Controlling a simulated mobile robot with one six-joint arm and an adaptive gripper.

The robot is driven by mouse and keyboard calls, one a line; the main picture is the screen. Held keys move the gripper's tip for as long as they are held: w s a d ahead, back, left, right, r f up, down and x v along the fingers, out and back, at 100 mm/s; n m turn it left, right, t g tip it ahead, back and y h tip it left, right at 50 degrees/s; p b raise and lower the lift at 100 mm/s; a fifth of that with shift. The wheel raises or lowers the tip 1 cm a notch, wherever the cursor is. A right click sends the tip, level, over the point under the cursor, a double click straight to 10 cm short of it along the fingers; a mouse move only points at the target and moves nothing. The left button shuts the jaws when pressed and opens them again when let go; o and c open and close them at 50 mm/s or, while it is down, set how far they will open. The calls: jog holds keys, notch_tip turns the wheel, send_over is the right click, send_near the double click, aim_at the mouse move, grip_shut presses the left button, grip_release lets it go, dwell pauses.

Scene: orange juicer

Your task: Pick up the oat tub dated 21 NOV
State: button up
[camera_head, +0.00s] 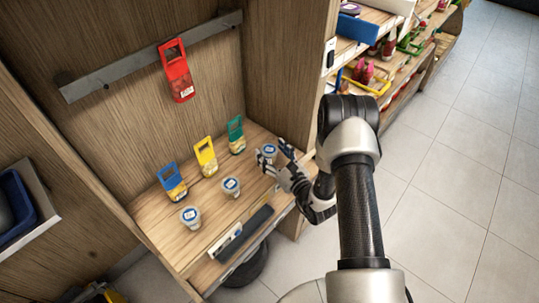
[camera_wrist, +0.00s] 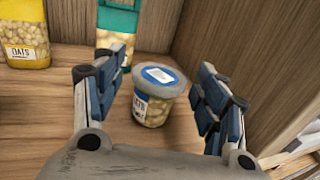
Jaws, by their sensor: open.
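Several small clear tubs with blue-rimmed lids and white labels stand on the wooden shelf. The rightmost tub (camera_head: 269,152) is right by my gripper (camera_head: 283,166). In the wrist view this tub (camera_wrist: 155,97) stands upright between the spread fingers of my gripper (camera_wrist: 152,95), a little beyond them, with clear gaps at both sides. Its date is too small to read. Another tub (camera_head: 230,187) stands at the shelf's middle, and one (camera_head: 190,216) at the front left. Their dates cannot be read either. My gripper is open and empty.
Behind the tubs stand blue (camera_head: 172,183), yellow (camera_head: 206,157) and green (camera_head: 236,135) handled packs. A red pack (camera_head: 177,72) hangs on a metal rail (camera_head: 120,75). A wooden side wall (camera_wrist: 235,45) stands close to the right of my gripper. A dark bar (camera_head: 257,219) lies at the front.

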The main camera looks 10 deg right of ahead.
jog(key=shift+c, duration=0.3)
jog(key=c, duration=1.1)
jog(key=shift+r, duration=0.15)
